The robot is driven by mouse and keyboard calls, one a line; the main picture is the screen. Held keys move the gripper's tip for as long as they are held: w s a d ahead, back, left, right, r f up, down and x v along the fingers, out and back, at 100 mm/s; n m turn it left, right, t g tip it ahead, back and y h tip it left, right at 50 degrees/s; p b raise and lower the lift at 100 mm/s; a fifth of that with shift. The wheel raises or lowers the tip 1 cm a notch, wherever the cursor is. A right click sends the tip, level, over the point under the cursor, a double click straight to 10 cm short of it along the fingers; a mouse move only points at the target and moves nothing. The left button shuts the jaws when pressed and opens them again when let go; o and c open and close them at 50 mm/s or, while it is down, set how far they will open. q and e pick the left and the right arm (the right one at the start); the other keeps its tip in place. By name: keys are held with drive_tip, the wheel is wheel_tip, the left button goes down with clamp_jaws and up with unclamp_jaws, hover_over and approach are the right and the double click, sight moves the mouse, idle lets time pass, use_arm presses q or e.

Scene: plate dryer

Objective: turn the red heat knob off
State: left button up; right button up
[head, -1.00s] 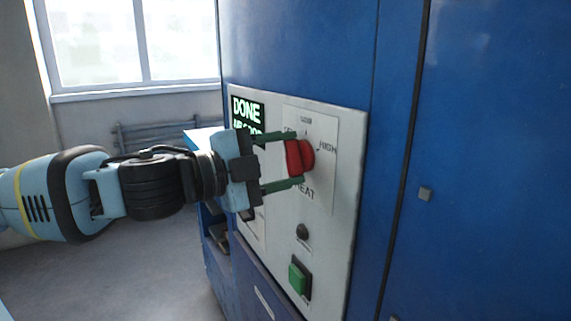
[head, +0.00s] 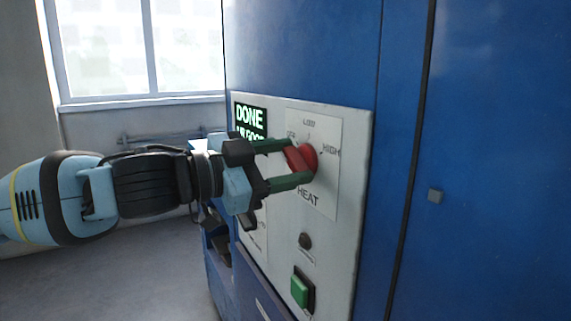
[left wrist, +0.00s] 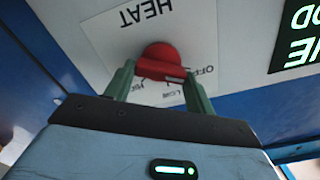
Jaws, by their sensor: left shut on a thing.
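The red heat knob (head: 306,158) is on a white plate marked LOW, HIGH and HEAT on the grey control panel. My left gripper (head: 290,164) is shut on the knob, with one green finger above its grip bar and one below. The bar tilts, its upper end toward the left, where the OFF mark is partly hidden by the finger. In the left wrist view the knob (left wrist: 160,62) shows upside down between both fingers, with OFF and LOW marks near it. My right gripper is not in view.
A green-lettered display (head: 249,122) reading DONE is at the panel's upper left. The blue cabinet (head: 480,150) fills the right side; a window (head: 110,45) is behind.

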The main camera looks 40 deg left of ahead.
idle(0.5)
use_arm(q)
drive_tip(key=o, duration=1)
